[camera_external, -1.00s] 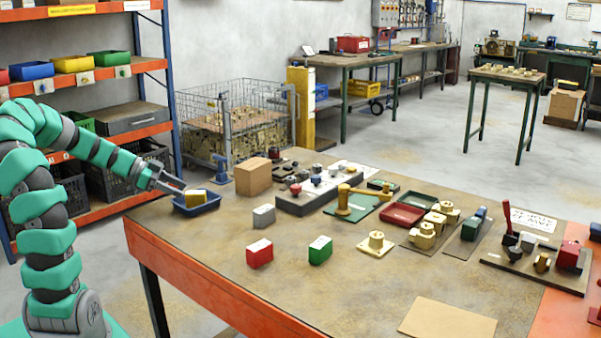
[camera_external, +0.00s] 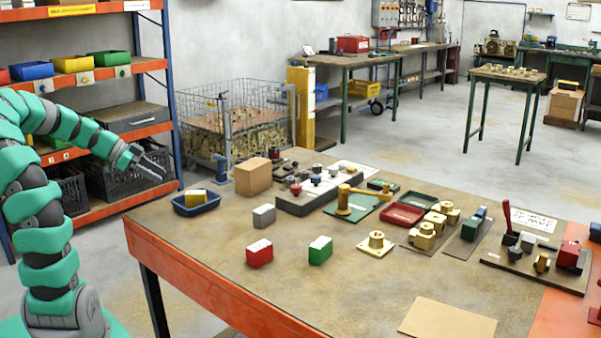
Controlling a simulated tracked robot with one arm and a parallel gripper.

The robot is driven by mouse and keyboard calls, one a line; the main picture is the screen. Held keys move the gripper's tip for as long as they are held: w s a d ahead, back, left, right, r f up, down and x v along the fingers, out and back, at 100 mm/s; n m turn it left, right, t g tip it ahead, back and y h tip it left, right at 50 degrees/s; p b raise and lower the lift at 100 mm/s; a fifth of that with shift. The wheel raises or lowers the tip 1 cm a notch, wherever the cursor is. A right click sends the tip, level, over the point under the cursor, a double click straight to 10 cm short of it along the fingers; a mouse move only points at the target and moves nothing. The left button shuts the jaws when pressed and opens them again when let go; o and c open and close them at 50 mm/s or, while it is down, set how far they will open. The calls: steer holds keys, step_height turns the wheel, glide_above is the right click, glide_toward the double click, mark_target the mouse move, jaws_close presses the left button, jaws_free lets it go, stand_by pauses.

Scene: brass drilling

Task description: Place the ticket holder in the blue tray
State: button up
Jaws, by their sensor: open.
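The blue tray (camera_external: 207,208) sits at the back left corner of the table. A yellow block (camera_external: 195,197), apparently the ticket holder, lies inside it, leaning toward the tray's left side. My gripper (camera_external: 158,168) is open and empty, up and to the left of the tray, clear of it in the picture. Similar blocks stand on the table: a grey one (camera_external: 264,216), a red one (camera_external: 259,253) and a green one (camera_external: 320,250).
A cardboard box (camera_external: 253,177) stands right of the tray. A long grey fixture (camera_external: 305,199), a brass handle piece (camera_external: 344,197) and a dark red tray (camera_external: 402,215) lie farther right. The table's front left is bare. Orange shelves (camera_external: 150,130) stand behind my gripper.

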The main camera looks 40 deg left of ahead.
steer(key=w+d+r+n+t+y, duration=0.1)
steer(key=w+d+r+n+y, duration=0.2)
steer(key=r, duration=0.5)
steer(key=w+d+r+n+y, duration=0.1)
steer(key=w+d+r+y, duration=0.3)
steer(key=r, duration=0.5)
steer(key=s+d+r+n+t, duration=0.1)
steer(key=d+r+t, duration=0.1)
steer(key=d+r, duration=0.2)
steer(key=s+d+r+n+t, duration=0.1)
steer(key=d+r, duration=0.3)
steer(key=r, duration=0.7)
steer(key=s+d+r+n+t, duration=0.1)
steer(key=d+r+n+t, duration=0.1)
steer(key=r, duration=0.6)
steer(key=d+t, duration=0.1)
steer(key=d, duration=0.1)
steer(key=shift+d+r+y, duration=0.2)
steer(key=shift+d+y, duration=0.1)
steer(key=shift+d, duration=0.05)
